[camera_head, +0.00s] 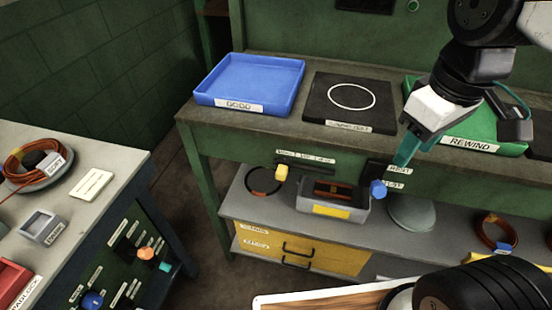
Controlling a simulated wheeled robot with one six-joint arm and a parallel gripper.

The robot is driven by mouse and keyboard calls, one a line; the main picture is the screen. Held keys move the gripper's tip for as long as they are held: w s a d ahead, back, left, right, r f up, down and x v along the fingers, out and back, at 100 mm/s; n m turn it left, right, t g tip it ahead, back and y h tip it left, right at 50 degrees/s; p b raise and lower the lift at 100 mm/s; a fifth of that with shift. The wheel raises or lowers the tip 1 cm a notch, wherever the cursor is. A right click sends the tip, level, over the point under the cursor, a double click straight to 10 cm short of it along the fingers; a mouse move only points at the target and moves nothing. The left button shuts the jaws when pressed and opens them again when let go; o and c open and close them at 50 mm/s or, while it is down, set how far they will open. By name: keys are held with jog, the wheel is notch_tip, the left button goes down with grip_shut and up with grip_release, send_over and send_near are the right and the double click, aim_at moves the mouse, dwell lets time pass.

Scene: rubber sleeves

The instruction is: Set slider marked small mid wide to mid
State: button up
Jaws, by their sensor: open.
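A dark slider track (310,166) is on the front face of the green bench, under a small white label strip (305,155) whose words are too small to read surely. A yellow knob (281,173) sits at the left end of the track. My gripper (404,160) points down in front of the bench, well to the right of the yellow knob and apart from it. Its teal fingers are seen side-on, open, with nothing visible between them.
A blue knob (378,188) on a dark plate is close below-left of my gripper. A blue tray (250,82), a black mat (350,102) and a green tray (480,130) are on the bench. A grey bin (333,200) stands on the lower shelf. Another table (110,165) is at left.

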jog(key=w+a+f+n, duration=0.2)
jog(key=w+a+n, duration=0.2)
jog(key=w+n, duration=0.3)
jog(key=n+g, duration=0.1)
jog(key=n, duration=1.9)
send_over(282, 170)
notch_tip(282, 170, down, 10)
jog(key=shift+s+d+f, duration=0.1)
jog(key=shift+f, duration=0.45)
notch_tip(282, 170, down, 7)
jog(key=shift+f, duration=0.2)
